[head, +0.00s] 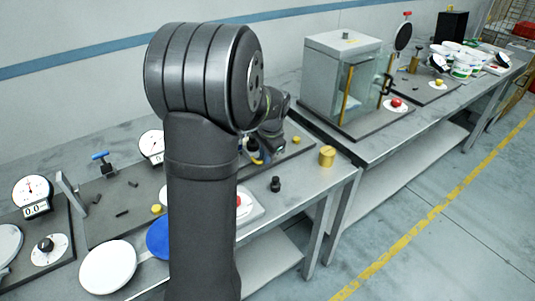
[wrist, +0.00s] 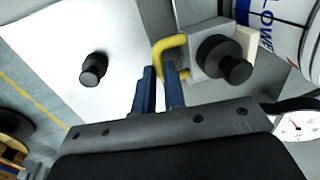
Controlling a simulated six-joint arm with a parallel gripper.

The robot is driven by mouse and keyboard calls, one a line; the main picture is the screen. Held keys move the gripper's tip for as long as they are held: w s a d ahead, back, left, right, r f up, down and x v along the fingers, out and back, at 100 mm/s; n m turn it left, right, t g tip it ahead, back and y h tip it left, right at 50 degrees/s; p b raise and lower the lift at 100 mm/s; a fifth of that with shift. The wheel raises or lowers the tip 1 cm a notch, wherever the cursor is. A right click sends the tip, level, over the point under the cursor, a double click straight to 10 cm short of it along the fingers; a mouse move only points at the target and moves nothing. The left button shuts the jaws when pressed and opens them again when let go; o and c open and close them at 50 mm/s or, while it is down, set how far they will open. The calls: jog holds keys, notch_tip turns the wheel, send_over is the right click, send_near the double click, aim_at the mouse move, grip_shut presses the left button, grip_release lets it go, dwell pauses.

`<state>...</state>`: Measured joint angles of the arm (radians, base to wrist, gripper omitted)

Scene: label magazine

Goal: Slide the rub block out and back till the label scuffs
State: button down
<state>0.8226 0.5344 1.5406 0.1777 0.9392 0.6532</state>
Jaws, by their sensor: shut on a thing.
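The rub block (wrist: 200,32) is a pale grey block with a black knob on its front and a cream pad (wrist: 247,42) on its right side, seen in the wrist view. A yellow loop handle (wrist: 172,41) sticks out of its left side. My gripper (wrist: 161,74) has its blue fingers shut on this handle. The label, with blue lettering, is on a white cylinder (wrist: 284,14) just right of the pad. I cannot tell whether the pad touches it or whether the label is scuffed. In the head view my gripper (head: 257,155) is small, mostly hidden behind my arm.
A black knobbed weight (head: 275,184) and a yellow cylinder (head: 327,156) stand right of my arm on the grey bench. A dial gauge (wrist: 297,127) is close at right in the wrist view. A glass-fronted cabinet (head: 345,80) stands on the farther bench.

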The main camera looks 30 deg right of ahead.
jog(key=a, duration=0.6)
jog(key=shift+a, duration=0.4)
jog(key=c, duration=1.5)
grip_release()
jog(key=shift+r, duration=0.1)
jog(key=s+r, duration=0.1)
jog(key=r, duration=0.4)
jog(key=s+r, duration=0.1)
jog(key=r, duration=0.5)
jog(key=s+r, duration=0.1)
jog(key=r, duration=0.5)
jog(key=shift+s, duration=0.2)
jog(key=shift+f, duration=0.1)
jog(key=w+f, duration=0.1)
jog(key=f, duration=0.4)
jog(key=w+f, duration=0.1)
jog(key=f, duration=0.5)
jog(key=w+f, duration=0.1)
jog(key=f, duration=0.5)
jog(key=shift+w, duration=0.2)
